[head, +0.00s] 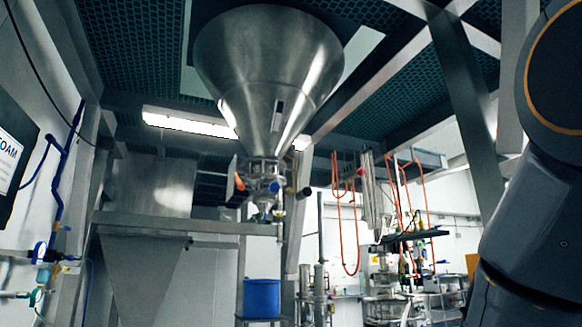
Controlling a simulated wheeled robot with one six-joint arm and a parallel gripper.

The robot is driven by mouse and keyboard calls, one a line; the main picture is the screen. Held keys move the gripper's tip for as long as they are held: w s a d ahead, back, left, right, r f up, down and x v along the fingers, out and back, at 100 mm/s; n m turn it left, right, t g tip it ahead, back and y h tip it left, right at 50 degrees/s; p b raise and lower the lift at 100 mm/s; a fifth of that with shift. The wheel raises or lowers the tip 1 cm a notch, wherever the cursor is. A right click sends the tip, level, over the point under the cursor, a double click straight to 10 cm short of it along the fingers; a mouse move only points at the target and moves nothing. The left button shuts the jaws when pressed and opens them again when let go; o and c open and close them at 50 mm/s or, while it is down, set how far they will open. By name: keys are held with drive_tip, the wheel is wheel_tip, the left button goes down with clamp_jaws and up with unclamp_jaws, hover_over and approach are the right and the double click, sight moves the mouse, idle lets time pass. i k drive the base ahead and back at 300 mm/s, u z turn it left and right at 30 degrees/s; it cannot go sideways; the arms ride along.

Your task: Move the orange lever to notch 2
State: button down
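A small orange piece (240,182), which looks like the orange lever, shows at the left side of the valve assembly (265,172) under the big steel hopper. It is too small to tell its notch or the notch marks. My gripper is not in view. Only thick dark links of my arm show at the right edge, well apart from the valve.
The steel cone hopper (268,70) hangs from a ceiling frame. A blue bin (261,298) stands below the valve. A steel cabinet with a chute (140,270) is at the left. Orange hoses (357,230) and lab equipment are at the right back.

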sight(239, 184)
drive_tip(key=z, duration=0.2)
drive_tip(key=k, duration=0.3)
drive_tip(key=u, duration=0.7)
drive_tip(key=i, duration=1.2)
drive_tip(key=z, duration=0.25)
